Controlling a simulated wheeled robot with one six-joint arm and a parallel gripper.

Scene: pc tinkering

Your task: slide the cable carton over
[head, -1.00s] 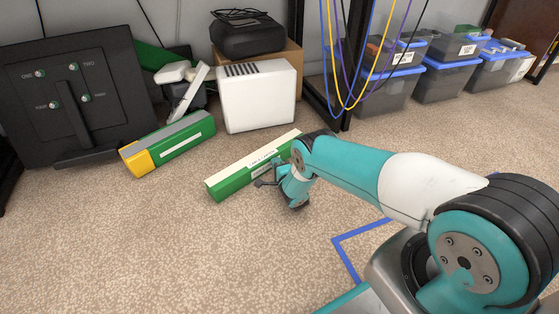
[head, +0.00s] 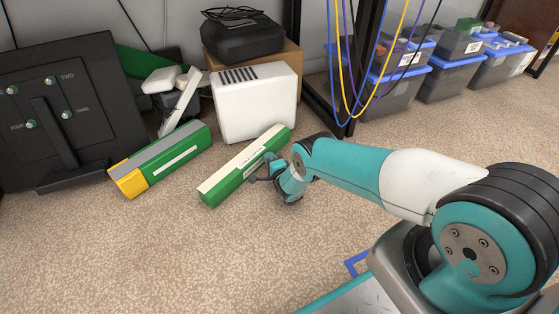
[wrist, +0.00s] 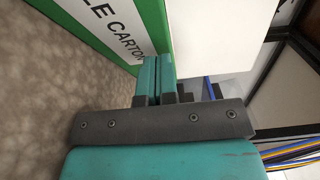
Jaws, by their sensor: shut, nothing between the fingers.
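The cable carton (head: 232,172) is a long green box with a white top and a printed label. It lies on the carpet in front of a white case, slanting up to the right. In the wrist view its green and white side (wrist: 112,22) fills the upper left, with "CARTON" readable. My gripper (head: 256,177) is low by the carton's near long side. In the wrist view my gripper's fingers (wrist: 158,68) are together, with nothing between them, and their tips are against or very close to the labelled side. Exact contact cannot be told.
The white case (head: 255,105) stands just behind the carton. A green, grey and yellow box (head: 160,160) lies to the left, beside a black panel (head: 60,110). Cables hang by a black rack post (head: 365,60), with blue-lidded bins (head: 390,90) behind. Carpet in front is open.

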